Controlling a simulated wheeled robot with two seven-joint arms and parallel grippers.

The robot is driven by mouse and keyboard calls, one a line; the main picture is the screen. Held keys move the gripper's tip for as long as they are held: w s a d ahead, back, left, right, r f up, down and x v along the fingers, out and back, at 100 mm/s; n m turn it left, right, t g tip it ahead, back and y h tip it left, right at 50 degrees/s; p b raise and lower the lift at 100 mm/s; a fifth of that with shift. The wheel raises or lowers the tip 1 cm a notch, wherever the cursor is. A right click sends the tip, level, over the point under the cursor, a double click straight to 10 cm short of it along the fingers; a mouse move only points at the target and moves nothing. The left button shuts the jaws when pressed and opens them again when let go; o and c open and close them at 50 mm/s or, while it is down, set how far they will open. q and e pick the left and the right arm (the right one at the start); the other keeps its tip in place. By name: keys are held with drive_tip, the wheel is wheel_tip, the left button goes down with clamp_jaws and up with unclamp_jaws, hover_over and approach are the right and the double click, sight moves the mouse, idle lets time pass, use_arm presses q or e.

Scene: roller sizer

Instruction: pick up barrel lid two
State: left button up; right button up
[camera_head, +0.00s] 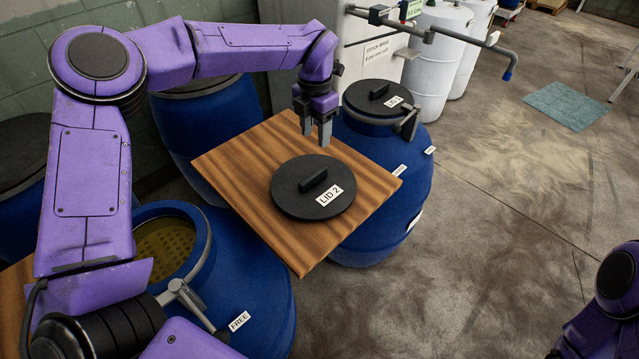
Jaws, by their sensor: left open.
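Barrel lid two (296,202) is a round black disc with a raised bar handle and a white "LID 2" label. It lies flat on a brown wooden board (237,168). My left gripper (316,138) is open and empty, pointing down above the far edge of the lid, apart from its handle. My right gripper is out of view; only a purple part of my right arm shows at the lower right.
A blue barrel (372,195) with black lid one (378,98) stands behind and right of the board. An open blue barrel (243,280) labelled "FREE" stands at lower left. White drums (436,60) and a metal pipe arm (440,34) stand behind.

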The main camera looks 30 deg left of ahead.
use_arm(q)
drive_tip(key=b, duration=0.4)
approach(313, 174)
drive_tip(key=shift+d, duration=0.5)
drive_tip(key=shift+w+f, duration=0.1)
drive_tip(key=shift+f, duration=0.2)
drive_tip(key=f+p, duration=0.1)
drive_tip(key=f, duration=0.5)
drive_tip(key=f+p, duration=0.1)
drive_tip(key=f, duration=0.2)
drive_tip(key=shift+a+p, duration=0.3)
drive_tip(key=shift+a, duration=0.1)
drive_tip(key=shift+f, duration=0.45)
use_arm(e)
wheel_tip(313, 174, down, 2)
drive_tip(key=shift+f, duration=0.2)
use_arm(q)
drive_tip(key=shift+f, duration=0.1)
drive_tip(key=shift+c, duration=0.3)
clamp_jaws()
